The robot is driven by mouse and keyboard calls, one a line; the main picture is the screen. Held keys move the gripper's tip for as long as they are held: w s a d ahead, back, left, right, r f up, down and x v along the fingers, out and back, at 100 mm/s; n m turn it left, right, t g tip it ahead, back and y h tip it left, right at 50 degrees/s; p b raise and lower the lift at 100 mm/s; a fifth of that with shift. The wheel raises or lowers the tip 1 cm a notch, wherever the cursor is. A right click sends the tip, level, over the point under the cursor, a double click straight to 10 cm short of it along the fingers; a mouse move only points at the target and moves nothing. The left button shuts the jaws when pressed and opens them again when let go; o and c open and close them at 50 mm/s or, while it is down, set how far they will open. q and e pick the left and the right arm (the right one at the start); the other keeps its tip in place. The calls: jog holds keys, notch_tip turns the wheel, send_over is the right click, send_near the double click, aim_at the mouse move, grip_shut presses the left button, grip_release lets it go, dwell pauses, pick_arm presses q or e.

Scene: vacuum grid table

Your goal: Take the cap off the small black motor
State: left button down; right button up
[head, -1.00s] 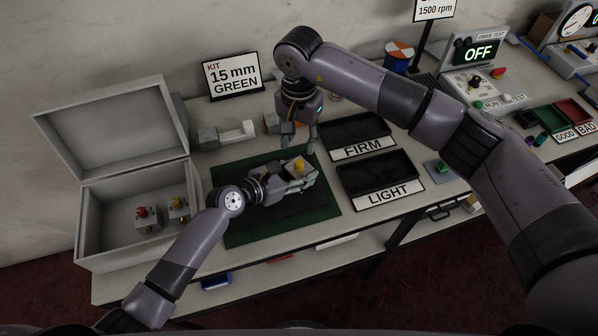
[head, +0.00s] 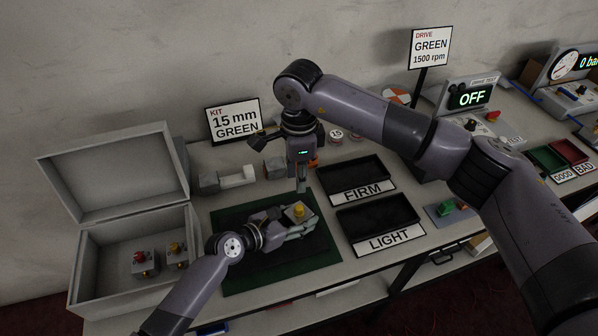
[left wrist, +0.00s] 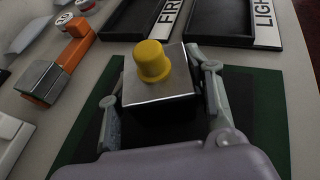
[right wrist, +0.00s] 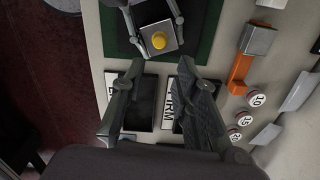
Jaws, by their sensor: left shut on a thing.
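The small black motor (left wrist: 160,115) has a square metal top face and a yellow cap (left wrist: 152,62) standing upright on it. In the head view the yellow cap (head: 299,209) shows above the dark mat. My left gripper (head: 303,226) is shut on the motor, its fingers on opposite sides of the body. My right gripper (right wrist: 158,68) is open and empty, its fingers apart in the right wrist view. In that view the motor and cap (right wrist: 159,40) lie beyond its fingertips. In the head view it points down close behind the motor, apart from the cap.
An open grey box (head: 90,285) at left holds motors with red and yellow caps. Black trays marked FIRM (head: 350,178) and LIGHT (head: 378,215) stand right of the green mat (head: 325,258). An orange tool (left wrist: 70,55) and round numbered pieces (right wrist: 246,118) lie behind the mat.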

aim_at(299, 207)
notch_tip(299, 207, down, 11)
jog(key=m, duration=0.2)
jog(key=shift+f+m, duration=0.1)
jog(key=shift+m, duration=0.3)
jog(key=shift+c, duration=0.3)
grip_shut()
jog(key=shift+r, duration=0.25)
dwell(0.7)
jog(key=shift+r, duration=0.9)
jog(key=shift+r, duration=0.1)
